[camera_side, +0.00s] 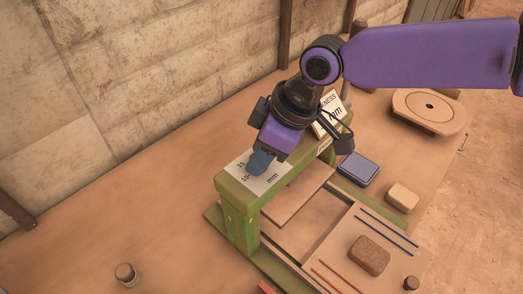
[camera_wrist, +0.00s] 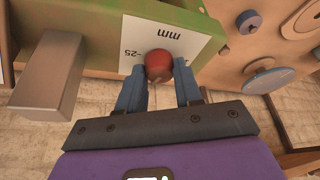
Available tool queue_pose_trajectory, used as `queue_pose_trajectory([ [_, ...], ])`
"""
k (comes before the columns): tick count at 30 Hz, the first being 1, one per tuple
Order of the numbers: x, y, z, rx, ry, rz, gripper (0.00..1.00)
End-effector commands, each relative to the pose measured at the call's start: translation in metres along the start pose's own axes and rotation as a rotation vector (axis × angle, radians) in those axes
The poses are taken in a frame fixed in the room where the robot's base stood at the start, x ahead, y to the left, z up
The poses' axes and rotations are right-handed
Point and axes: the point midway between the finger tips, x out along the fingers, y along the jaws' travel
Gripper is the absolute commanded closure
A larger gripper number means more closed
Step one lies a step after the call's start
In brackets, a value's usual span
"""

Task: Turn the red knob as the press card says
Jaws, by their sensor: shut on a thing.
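The red knob (camera_wrist: 158,66) sits on a white scale plate (camera_wrist: 160,40) on the green press beam (camera_wrist: 90,42). My gripper (camera_wrist: 159,72) has one blue finger on each side of the knob and is shut on it. The scale shows "mm" and "25", upside down in the wrist view. In the side view my gripper (camera_side: 262,162) is over the scale plate (camera_side: 262,180) and hides the knob; "15", "10" and "mm" show. The knob's pointer cannot be made out. The white press card (camera_side: 331,112) stands behind my gripper, partly covered; only "KNESS" and "mm" read, and its number is hidden.
A blue box (camera_side: 359,169), a beige block (camera_side: 402,197) and a tray with a brown block (camera_side: 370,255) and red and blue rods lie right of the press. A small jar (camera_side: 126,274) stands front left; the table's left is clear.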

Motion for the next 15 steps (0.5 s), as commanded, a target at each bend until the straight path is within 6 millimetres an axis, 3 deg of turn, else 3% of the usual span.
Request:
queue_pose_trajectory([
  [15,0.0004,0.0034,-0.001,-0.448,0.0,-0.188,0.96],
])
